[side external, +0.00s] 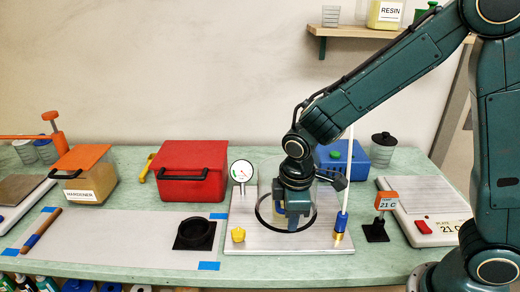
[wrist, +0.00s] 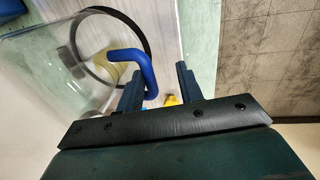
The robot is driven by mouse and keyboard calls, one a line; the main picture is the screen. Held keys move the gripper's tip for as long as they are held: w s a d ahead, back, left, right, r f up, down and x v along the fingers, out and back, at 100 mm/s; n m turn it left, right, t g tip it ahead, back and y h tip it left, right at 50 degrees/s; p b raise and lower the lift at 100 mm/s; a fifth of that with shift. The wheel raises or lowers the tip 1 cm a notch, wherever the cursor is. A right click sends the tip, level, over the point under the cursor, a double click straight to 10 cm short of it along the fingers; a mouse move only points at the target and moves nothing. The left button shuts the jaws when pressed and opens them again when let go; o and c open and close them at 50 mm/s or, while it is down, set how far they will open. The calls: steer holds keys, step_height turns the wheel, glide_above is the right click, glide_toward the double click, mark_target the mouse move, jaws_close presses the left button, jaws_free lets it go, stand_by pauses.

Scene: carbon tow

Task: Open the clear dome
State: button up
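The clear dome (side external: 325,205) stands on a pale plate (side external: 255,240), mostly hidden behind my gripper in the side view. A black ring (side external: 268,222) lies around its foot. In the wrist view the dome (wrist: 45,70) fills the left side as a see-through shape, with the black ring (wrist: 146,32) showing near it. A bent blue handle (wrist: 132,55) reaches in between my fingers. My gripper (wrist: 160,85) has its two fingers apart, with a gap beside the handle. It is low at the dome's front in the side view (side external: 293,215).
A yellow knob (side external: 238,234) and a dial gauge (side external: 242,172) are left of the dome. A white rod with a blue and brass end (side external: 341,220) stands close on the right. A red box (side external: 190,170) is behind left.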

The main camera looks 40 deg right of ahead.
step_height(320, 180, up, 14)
steer(key=shift+s+a, duration=0.15)
steer(key=shift+s, duration=0.05)
stand_by(2.1)
steer(key=shift+c, duration=0.2)
steer(key=shift+f, duration=0.15)
steer(key=c, duration=0.7)
steer(key=shift+s+a+f+n, duration=0.1)
steer(key=shift+a+f+n, duration=0.1)
steer(key=shift+n, duration=0.2)
steer(key=s+a+f+n+t+h, duration=0.1)
steer(key=s+a+f+n, duration=0.1)
steer(key=n, duration=0.6)
steer(key=s+a+f+n+t+h, duration=0.1)
steer(key=s+a+f+n, duration=0.1)
steer(key=f+n, duration=0.3)
steer(key=a+n, duration=0.1)
steer(key=n, duration=0.3)
steer(key=shift+s+a, duration=0.2)
steer(key=shift+s, duration=0.2)
